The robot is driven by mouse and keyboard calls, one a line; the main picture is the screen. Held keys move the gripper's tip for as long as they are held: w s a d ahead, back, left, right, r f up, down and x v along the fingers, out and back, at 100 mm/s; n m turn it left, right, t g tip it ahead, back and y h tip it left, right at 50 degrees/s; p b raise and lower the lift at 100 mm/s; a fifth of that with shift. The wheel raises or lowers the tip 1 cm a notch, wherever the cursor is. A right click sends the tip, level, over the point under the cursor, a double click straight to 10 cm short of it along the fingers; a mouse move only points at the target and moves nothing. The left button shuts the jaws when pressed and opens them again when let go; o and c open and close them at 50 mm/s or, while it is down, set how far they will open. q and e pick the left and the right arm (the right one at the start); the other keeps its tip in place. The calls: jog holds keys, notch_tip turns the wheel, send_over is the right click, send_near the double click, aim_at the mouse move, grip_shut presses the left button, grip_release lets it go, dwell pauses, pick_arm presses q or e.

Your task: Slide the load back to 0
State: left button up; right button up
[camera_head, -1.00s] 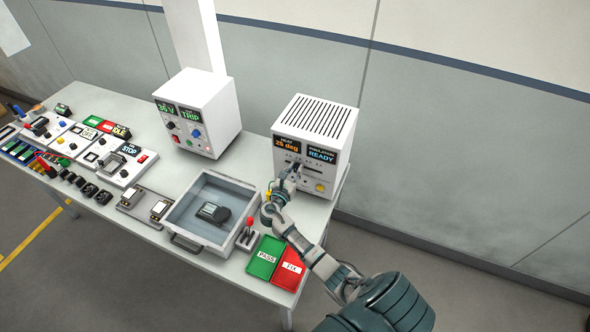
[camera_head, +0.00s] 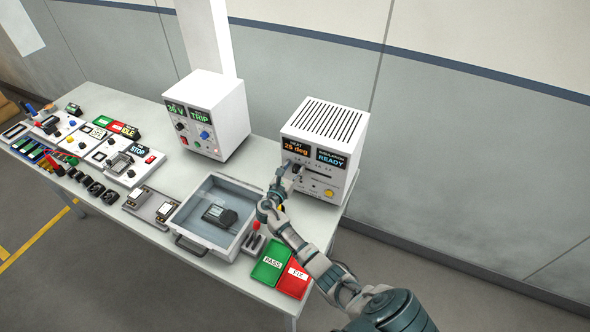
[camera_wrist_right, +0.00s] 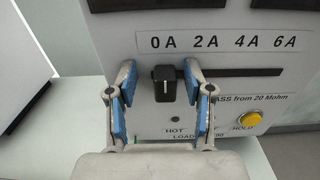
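The white load unit (camera_head: 325,135) stands at the right end of the table; its screens read "25 deg" and "READY". In the right wrist view its black slider knob (camera_wrist_right: 163,83) sits below the "0 A" mark (camera_wrist_right: 162,42), at the left of the 0–6 A scale. My right gripper (camera_wrist_right: 162,95) is open, with its blue-padded fingers on either side of the knob. The right finger's tip is close to the knob; whether it touches is unclear. A gap shows on the left. In the head view the right gripper (camera_head: 284,178) is at the unit's front. My left gripper is not in view.
A yellow HOLD button (camera_wrist_right: 250,118) is right of the fingers. A clear-sided tray (camera_head: 190,222) holding a dark block, and green PASS (camera_head: 270,262) and red FIX (camera_head: 294,281) plates, lie in front. A white TRIP supply (camera_head: 206,115) stands to the left.

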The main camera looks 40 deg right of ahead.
jog(key=shift+a, duration=0.15)
jog(key=shift+s+a+r, duration=0.15)
jog(key=shift+a, duration=0.3)
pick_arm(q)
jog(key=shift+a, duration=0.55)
pick_arm(e)
jog(key=v, duration=1.1)
jog(key=shift+s+a, duration=0.2)
jog(key=shift+a, duration=0.05)
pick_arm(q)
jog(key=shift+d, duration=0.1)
pick_arm(e)
jog(key=shift+d, duration=0.15)
